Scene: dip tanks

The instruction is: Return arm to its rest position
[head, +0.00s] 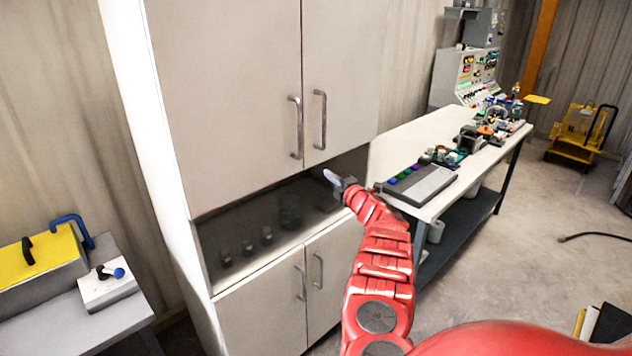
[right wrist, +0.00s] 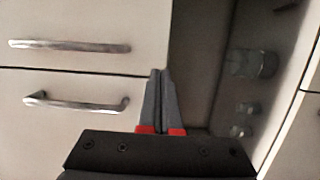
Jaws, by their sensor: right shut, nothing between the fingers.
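My right arm (head: 380,265) is red and reaches up from the bottom right in the head view. Its gripper (head: 333,180) is at the right end of the cabinet's open shelf, just below the upper doors. In the right wrist view the gripper (right wrist: 160,75) has its two grey fingers shut together with nothing between them. The fingers point towards the cabinet, beside the edge of a door with metal handles. My left gripper does not show in either view.
The tall cabinet (head: 230,100) has closed upper and lower doors. Several glass vessels, one larger (head: 290,210), stand on its shelf (head: 325,205). A bench (head: 420,150) with a button panel (head: 420,183) is close right of my arm. A side table (head: 90,322) stands left. Floor at right is mostly clear.

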